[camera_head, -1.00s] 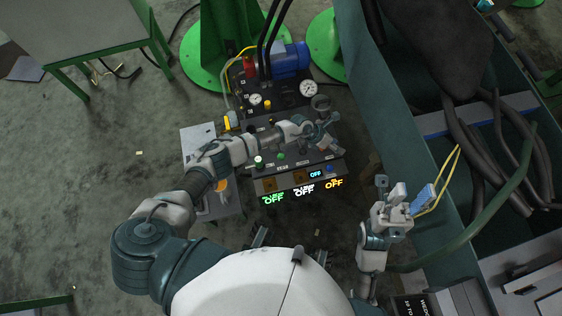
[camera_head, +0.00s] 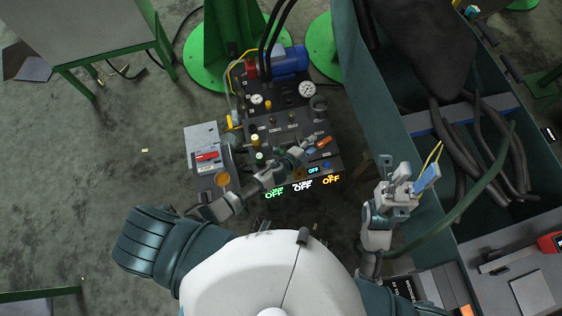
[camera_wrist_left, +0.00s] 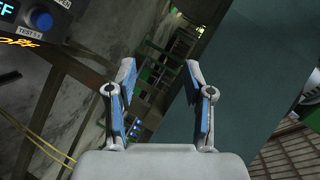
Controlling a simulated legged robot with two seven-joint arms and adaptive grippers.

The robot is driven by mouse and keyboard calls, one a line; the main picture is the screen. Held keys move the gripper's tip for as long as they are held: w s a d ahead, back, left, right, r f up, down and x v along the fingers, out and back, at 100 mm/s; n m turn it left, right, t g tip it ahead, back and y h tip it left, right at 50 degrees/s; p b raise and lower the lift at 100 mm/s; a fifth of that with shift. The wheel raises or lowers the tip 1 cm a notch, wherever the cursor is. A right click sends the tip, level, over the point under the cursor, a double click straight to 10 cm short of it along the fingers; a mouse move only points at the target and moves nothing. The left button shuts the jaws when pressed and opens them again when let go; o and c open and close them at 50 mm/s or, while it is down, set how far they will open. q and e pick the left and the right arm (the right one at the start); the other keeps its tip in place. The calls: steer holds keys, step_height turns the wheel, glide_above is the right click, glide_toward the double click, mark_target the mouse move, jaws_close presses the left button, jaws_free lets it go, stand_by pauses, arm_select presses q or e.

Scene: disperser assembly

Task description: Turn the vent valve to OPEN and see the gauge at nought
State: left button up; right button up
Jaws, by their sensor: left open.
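The machine's black panel (camera_head: 284,122) carries a larger white gauge (camera_head: 307,90) and a smaller one (camera_head: 256,99); both needles are too small to read. Several knobs show, including a yellow one (camera_head: 267,104) and a pale-topped green one (camera_head: 259,158). I cannot tell which is the vent valve. My left gripper (camera_head: 318,146) is over the panel's front right part. In the left wrist view it (camera_wrist_left: 160,85) is open and empty, with a blue button (camera_wrist_left: 40,20) at top left. My right gripper (camera_head: 402,178) is right of the machine, beside a blue piece (camera_head: 428,178) with yellow cord; whether it grips this is unclear.
Green, white and orange OFF readouts (camera_head: 302,187) glow along the machine's front. A grey box with a red label (camera_head: 207,156) stands on its left. A dark green bin (camera_head: 405,122) with hoses stands on the right. Open floor (camera_head: 110,180) lies at left.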

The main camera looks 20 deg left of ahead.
arm_select(q)
steer(key=s+a+f+n+g+y+p, duration=0.1)
steer(key=s+a+f+n+g+y, duration=0.1)
steer(key=s+a+f+n+y, duration=0.2)
steer(key=shift+s+a+f+n+y+p, duration=0.35)
steer(key=shift+s+a+f+n, duration=0.9)
steer(key=shift+s+a+n, duration=1.05)
steer(key=shift+s+a+m, duration=0.15)
steer(key=shift+a+m, duration=0.15)
steer(key=shift+a, duration=0.15)
